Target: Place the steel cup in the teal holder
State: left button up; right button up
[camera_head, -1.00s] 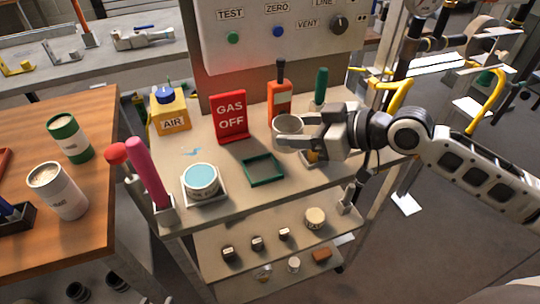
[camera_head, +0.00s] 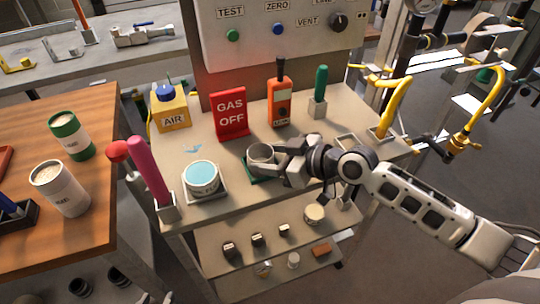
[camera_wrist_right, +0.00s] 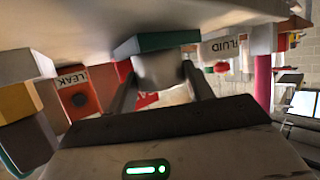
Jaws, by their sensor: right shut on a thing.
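The steel cup (camera_head: 262,155) is a small grey metal cup, upright, held in my right gripper (camera_head: 284,160). The teal holder (camera_head: 252,174) is a low square frame on the bench, mostly hidden by the cup and gripper. The cup is at the holder's place. In the right wrist view, which is upside down, the fingers lie on both sides of the cup (camera_wrist_right: 159,72), and the teal holder (camera_wrist_right: 156,42) is right at its base. I cannot tell whether the cup is seated inside or just above. My left gripper is not in view.
A tub with blue fluid (camera_head: 201,177) stands in a white tray left of the holder. Behind are a red GAS OFF sign (camera_head: 230,114), an orange leak detector (camera_head: 279,106) and a yellow AIR bottle (camera_head: 170,112). A pink-handled tool (camera_head: 149,168) stands at the bench's left corner.

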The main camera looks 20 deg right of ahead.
jog(key=shift+f, duration=0.15)
jog(key=o, duration=1)
jog(key=shift+o, duration=0.2)
jog(key=shift+r, duration=0.25)
jog(key=shift+s+d, duration=0.2)
jog(key=shift+d, duration=0.05)
jog(key=b+v, duration=0.1)
jog(key=v, duration=1)
jog(key=shift+s, duration=0.1)
